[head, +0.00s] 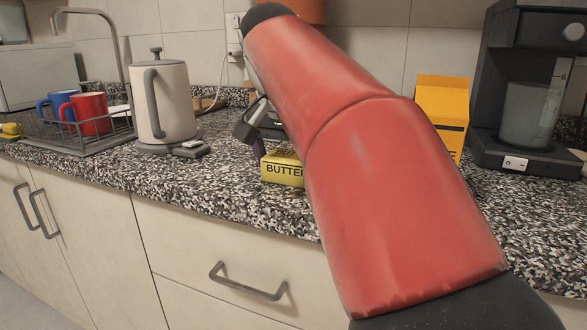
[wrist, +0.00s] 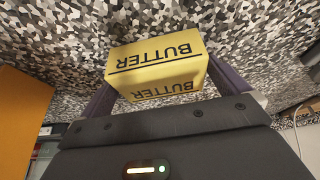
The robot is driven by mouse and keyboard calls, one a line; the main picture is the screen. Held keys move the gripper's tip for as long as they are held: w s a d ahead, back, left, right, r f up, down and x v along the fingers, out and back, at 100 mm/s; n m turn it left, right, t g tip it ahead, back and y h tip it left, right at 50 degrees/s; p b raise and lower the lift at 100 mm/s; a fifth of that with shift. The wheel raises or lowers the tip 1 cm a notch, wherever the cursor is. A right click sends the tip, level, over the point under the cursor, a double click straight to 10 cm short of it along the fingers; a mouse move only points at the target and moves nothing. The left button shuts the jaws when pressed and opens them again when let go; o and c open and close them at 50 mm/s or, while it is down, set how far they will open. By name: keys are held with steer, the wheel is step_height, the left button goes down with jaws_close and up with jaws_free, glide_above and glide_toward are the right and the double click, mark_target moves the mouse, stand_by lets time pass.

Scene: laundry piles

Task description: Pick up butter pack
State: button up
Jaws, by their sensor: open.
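The butter pack (head: 283,171) is a yellow box with black "BUTTER" lettering, lying on the speckled countertop just left of my red arm. My arm hides its right part in the head view. In the wrist view the butter pack (wrist: 157,66) sits between the two fingers of my gripper (wrist: 165,85). The fingers are open, one on each side of it, and contact cannot be made out. In the head view my gripper (head: 262,135) is partly hidden behind my arm, just above and behind the pack.
A white kettle (head: 167,105) stands on its base to the left, beside a dish rack (head: 62,137) with a blue and a red mug. A yellow-orange carton (head: 443,100) and a coffee machine (head: 525,155) stand to the right. Countertop (head: 222,185) in front of the kettle is clear.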

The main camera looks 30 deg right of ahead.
steer(key=c, duration=1)
steer(key=shift+o, duration=0.2)
